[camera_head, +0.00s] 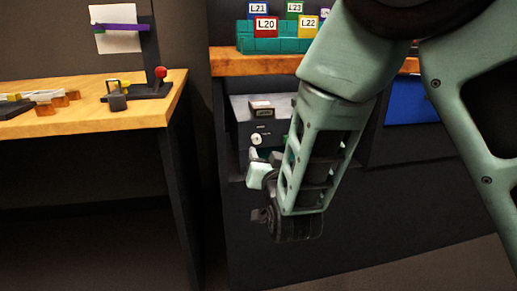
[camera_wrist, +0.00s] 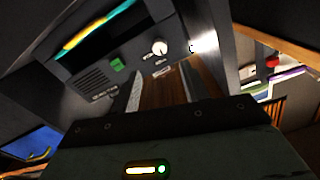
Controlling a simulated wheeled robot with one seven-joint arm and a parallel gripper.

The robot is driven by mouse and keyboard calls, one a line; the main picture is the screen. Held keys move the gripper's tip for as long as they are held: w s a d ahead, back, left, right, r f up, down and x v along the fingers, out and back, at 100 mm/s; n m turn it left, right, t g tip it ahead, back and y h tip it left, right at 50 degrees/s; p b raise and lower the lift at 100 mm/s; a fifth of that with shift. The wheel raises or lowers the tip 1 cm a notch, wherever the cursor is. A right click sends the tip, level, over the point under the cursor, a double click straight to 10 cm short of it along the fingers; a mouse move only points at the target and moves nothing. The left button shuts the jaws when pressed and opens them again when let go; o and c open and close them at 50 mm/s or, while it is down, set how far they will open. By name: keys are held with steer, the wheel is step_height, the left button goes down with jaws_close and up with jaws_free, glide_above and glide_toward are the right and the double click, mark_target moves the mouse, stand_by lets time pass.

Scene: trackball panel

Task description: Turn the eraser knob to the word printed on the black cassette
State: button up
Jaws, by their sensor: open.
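A grey panel (camera_head: 240,108) stands in the recess below the wooden shelf. A round white knob (camera_head: 256,139) is on its front, and also shows in the wrist view (camera_wrist: 160,47); its pointer and the words around it are too small to read. A small dark piece with a pale label (camera_head: 261,109) sits above the knob; I cannot tell whether it is the black cassette, nor read it. My gripper (camera_wrist: 162,88) is open, its two fingers apart below the knob in the wrist view, not touching it. My arm hides the panel's right part in the head view.
A green button (camera_wrist: 117,64) and a speaker grille (camera_wrist: 92,80) are on the panel beside the knob. Labelled coloured blocks (camera_head: 265,27) stand in a green rack on the shelf. A wooden table (camera_head: 150,112) with a padlock (camera_head: 117,98) is at left.

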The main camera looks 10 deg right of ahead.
mark_target(257, 140)
steer(key=w+b, duration=0.1)
steer(key=w, duration=0.7)
steer(key=shift+w+b, duration=0.2)
steer(key=shift+b, duration=0.1)
jaws_close()
